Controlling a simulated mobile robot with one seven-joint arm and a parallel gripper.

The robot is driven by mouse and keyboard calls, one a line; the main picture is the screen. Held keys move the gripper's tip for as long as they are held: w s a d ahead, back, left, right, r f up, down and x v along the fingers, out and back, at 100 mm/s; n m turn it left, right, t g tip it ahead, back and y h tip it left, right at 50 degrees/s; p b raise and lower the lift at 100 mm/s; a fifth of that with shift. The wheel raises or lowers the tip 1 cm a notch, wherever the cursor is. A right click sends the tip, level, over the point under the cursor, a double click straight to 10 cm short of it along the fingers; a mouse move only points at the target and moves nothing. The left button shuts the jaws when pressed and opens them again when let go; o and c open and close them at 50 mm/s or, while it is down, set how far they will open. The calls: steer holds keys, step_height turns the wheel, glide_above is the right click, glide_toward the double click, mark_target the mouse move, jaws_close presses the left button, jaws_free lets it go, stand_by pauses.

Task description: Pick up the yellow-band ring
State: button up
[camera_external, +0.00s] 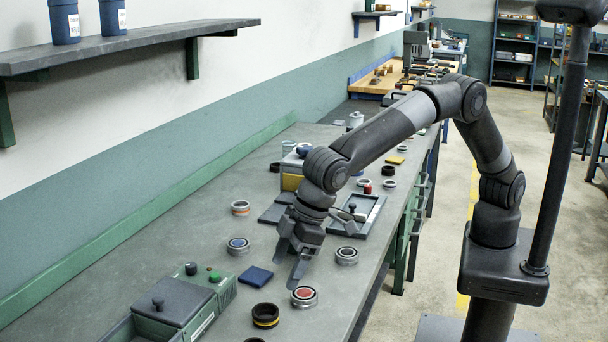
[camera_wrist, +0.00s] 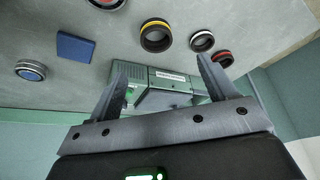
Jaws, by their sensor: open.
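The yellow-band ring (camera_external: 265,315) is black with a yellow stripe around its side. It lies on the grey bench near the front, just right of the green grinder box. In the wrist view the same ring (camera_wrist: 155,36) shows beyond the fingertips, between their lines and apart from them. My gripper (camera_external: 290,262) is open and empty, pointing down above the bench, farther back than the ring. Its two spread fingers also show in the wrist view (camera_wrist: 162,65).
A red-centred ring (camera_external: 304,296) lies right of the yellow-band ring, a blue pad (camera_external: 255,277) behind it. The green grinder box (camera_external: 195,303) stands left. A grey ring (camera_external: 346,256) and a blue-centred ring (camera_external: 238,245) lie farther back. White (camera_wrist: 202,41) and red-banded (camera_wrist: 222,59) rings are nearby.

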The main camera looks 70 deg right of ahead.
glide_above(269, 305)
steer(key=s+a, duration=0.1)
steer(key=s, duration=0.2)
step_height(269, 305, down, 5)
steer(key=shift+w+d+x, duration=0.1)
steer(key=shift+w+x, duration=0.05)
steer(key=shift+x, duration=1.2)
steer(key=shift+w+d+x, duration=0.1)
steer(key=shift+d+x, duration=0.05)
steer(key=shift+x, duration=1.25)
steer(key=shift+c, duration=0.5)
steer(key=c, duration=1.1)
